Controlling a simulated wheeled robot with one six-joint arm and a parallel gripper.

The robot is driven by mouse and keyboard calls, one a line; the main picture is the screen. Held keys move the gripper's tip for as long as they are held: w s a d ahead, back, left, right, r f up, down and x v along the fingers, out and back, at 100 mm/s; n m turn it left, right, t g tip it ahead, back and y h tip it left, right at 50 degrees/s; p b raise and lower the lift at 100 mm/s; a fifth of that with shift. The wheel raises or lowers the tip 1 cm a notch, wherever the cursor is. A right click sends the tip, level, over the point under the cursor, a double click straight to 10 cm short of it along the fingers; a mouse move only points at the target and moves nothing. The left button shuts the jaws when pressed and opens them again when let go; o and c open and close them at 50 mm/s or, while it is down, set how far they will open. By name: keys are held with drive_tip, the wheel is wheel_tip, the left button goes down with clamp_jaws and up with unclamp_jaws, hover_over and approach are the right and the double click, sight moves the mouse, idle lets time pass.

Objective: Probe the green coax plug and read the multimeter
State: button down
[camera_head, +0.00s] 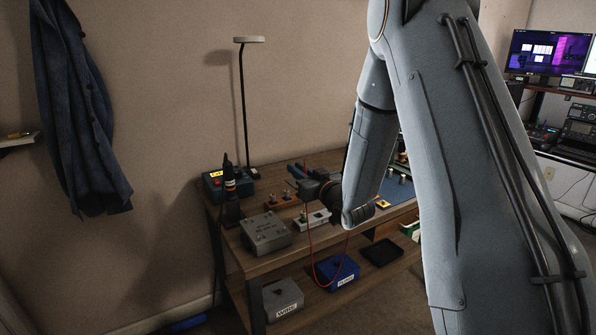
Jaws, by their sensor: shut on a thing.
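My gripper (293,180) reaches in from the right over the workbench (265,265), its fingers pointing left. It is shut on what looks like a slim red probe (305,168); the fingers hide most of it. A red lead (309,245) hangs from there in a loop below the bench top and rises again under my arm. A brown block with small metal fittings (282,201) and a pale block (312,219) stand below the gripper. I cannot make out a green plug. No multimeter display is readable; my arm covers much of the bench's right part.
A grey box (265,233) stands at the front left of the bench. Behind it are a dark upright tool (230,190), a blue box (212,186) and a lamp (249,40). A WIRE bin (282,299) and a blue bin (337,272) sit on the lower shelf.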

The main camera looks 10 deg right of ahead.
drive_tip(key=shift+f, duration=0.35)
idle(1.1)
drive_tip(key=shift+r+p, duration=1.3)
drive_tip(key=shift+r, duration=1.25)
idle(0.6)
